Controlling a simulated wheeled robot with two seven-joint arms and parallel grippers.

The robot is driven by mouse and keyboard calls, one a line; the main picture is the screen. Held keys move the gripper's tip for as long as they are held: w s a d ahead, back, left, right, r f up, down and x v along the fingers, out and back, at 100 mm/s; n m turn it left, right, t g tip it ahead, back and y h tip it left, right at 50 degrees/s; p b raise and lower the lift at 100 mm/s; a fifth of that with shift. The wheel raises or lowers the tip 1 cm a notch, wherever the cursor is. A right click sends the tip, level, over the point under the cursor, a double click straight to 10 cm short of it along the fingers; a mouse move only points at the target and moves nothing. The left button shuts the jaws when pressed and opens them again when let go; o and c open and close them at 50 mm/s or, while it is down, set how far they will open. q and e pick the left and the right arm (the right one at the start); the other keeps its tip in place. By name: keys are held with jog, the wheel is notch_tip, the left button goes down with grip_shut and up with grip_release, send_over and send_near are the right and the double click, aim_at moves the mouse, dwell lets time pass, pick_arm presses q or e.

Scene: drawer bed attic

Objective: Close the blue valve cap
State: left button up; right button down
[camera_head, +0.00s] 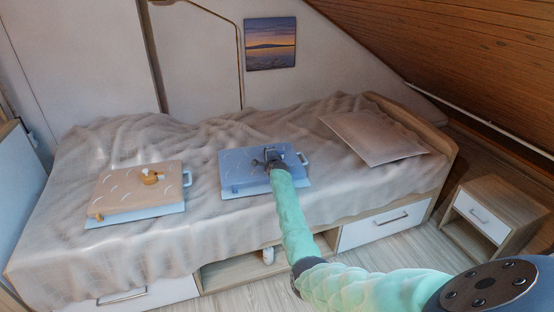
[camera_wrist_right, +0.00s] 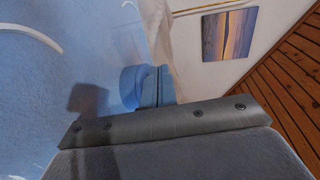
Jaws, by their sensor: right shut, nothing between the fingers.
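The blue valve box (camera_head: 235,172) lies on the bed, on a pale blue base plate, with curved white marks on its top. My right gripper (camera_head: 273,158) is over the right part of its top and is shut and empty. It hides part of the fitting there. In the right wrist view the blue box top (camera_wrist_right: 60,70) fills the left side. A round blue cap (camera_wrist_right: 131,88) shows just beyond my dark gripper (camera_wrist_right: 170,120), which hides its lower part. I cannot tell whether they touch, or how far the cap is turned. My left gripper is out of view.
A similar orange box (camera_head: 115,195) with a tan knob (camera_head: 151,176) lies to the left on the bed. A pillow (camera_head: 372,137) lies to the right. Drawers and an open shelf (camera_head: 235,273) are under the bed. A nightstand (camera_head: 497,215) stands at the right.

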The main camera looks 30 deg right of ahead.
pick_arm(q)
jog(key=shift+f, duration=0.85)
pick_arm(e)
jog(key=shift+w, duration=0.3)
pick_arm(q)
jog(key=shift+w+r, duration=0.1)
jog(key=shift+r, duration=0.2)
